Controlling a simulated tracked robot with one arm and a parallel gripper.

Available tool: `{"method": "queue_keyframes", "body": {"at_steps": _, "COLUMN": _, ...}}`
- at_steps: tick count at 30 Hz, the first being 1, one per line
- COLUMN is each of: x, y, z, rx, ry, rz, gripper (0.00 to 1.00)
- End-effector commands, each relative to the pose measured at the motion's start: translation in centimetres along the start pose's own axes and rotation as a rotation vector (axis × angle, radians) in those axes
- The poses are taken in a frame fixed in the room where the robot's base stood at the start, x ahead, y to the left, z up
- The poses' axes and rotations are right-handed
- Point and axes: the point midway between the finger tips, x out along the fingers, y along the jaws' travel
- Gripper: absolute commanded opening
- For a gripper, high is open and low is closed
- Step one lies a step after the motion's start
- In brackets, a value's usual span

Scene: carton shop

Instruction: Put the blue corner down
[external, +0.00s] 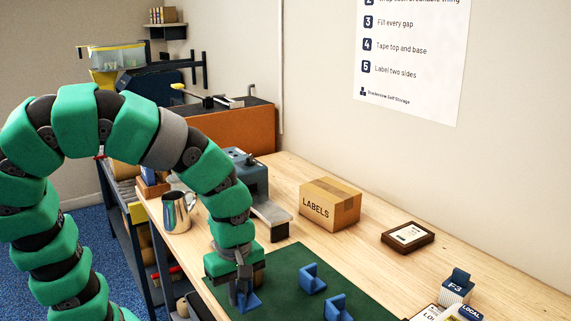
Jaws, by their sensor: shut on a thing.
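My gripper (243,291) hangs at the end of my green arm, over the near left part of the dark green mat (284,255). It is shut on a blue corner (250,301). I cannot tell whether that corner touches the mat. Two other blue corners lie on the mat to the right, one farther back (312,280) and one nearer (338,307). Part of the held corner is hidden by the fingers.
A cardboard box marked LABELS (328,204) stands behind the mat. A metal jug (178,213) is at the table's left edge. A wooden-framed device (407,237) and a holder marked F-3 (456,288) are at the right. Bare tabletop lies between box and device.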

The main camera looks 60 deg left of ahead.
Motion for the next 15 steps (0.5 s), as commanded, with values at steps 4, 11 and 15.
{"method": "queue_keyframes", "body": {"at_steps": 4, "x": 0.3, "y": 2.4, "z": 0.7, "rx": 0.000, "ry": -0.002, "rz": -0.001, "gripper": 0.00}}
{"method": "queue_keyframes", "body": {"at_steps": 11, "x": 0.4, "y": 4.9, "z": 1.3, "rx": 0.000, "ry": -0.001, "rz": 0.002, "gripper": 0.00}}
{"method": "queue_keyframes", "body": {"at_steps": 15, "x": 0.5, "y": 5.3, "z": 1.4, "rx": 0.000, "ry": -0.001, "rz": 0.001, "gripper": 0.00}}
